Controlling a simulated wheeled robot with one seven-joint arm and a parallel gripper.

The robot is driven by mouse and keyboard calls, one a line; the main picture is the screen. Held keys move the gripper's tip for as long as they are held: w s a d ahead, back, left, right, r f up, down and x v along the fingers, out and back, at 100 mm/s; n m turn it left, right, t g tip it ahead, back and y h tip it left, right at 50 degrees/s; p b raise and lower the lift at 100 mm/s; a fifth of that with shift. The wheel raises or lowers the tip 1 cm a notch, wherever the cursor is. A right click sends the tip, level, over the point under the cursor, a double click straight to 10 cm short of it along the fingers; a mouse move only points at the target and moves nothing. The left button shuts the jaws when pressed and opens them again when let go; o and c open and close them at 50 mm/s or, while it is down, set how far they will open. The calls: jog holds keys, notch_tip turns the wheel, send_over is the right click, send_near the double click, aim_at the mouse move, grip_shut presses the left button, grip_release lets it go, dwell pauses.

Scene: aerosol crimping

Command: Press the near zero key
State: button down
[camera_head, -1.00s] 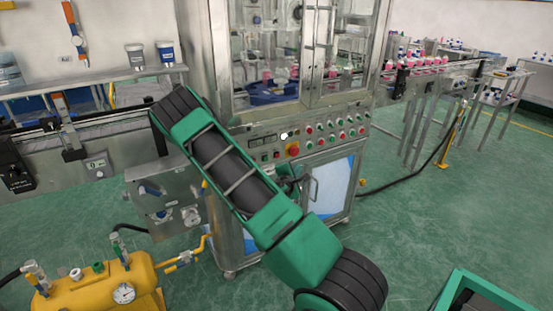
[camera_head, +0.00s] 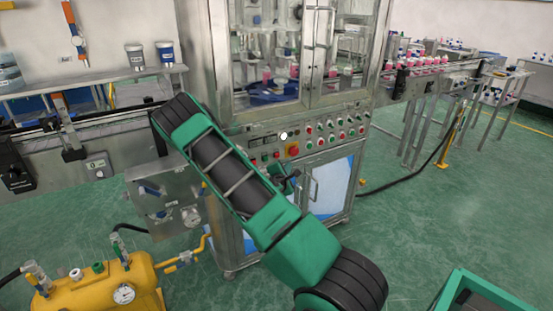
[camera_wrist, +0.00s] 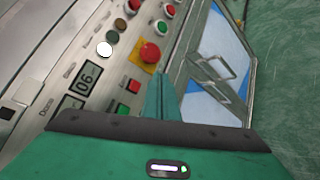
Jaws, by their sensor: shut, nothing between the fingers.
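The control panel (camera_head: 320,135) is on the front of the crimping machine, and it also fills the left of the wrist view (camera_wrist: 45,65). Beside a display reading 06 (camera_wrist: 87,78) are a small red key (camera_wrist: 134,87) and a green key (camera_wrist: 123,111). I cannot read a zero label on any key. My gripper (camera_wrist: 165,90) is shut and empty, its fingertips just below the red emergency knob (camera_wrist: 150,53) in the picture. I cannot tell whether it touches the panel. In the head view my gripper (camera_head: 291,180) is small, below the panel.
A round white lamp or button (camera_head: 283,135) is bright on the panel, with rows of red and green buttons at its right. A cabinet door with a handle (camera_head: 314,188) is below. A yellow tank (camera_head: 100,285) stands at lower left.

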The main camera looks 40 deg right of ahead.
jog(key=shift+w+d, duration=0.2)
jog(key=shift+w, duration=0.65)
jog(key=shift+w+d, duration=0.25)
jog(key=shift+w, duration=0.65)
jog(key=shift+w+d, duration=0.2)
jog(key=shift+w, duration=0.65)
jog(key=shift+w+d, duration=0.1)
jog(key=shift+w, duration=0.25)
jog(key=shift+w+d, duration=0.1)
jog(key=shift+w, duration=0.3)
dwell(0.7)
jog(key=shift+s, duration=0.1)
jog(key=shift+s+a, duration=0.2)
jog(key=shift+s, duration=0.5)
jog(key=s, duration=0.2)
jog(key=s+a, duration=0.1)
jog(key=s, duration=0.2)
jog(key=shift+a, duration=0.1)
dwell(0.5)
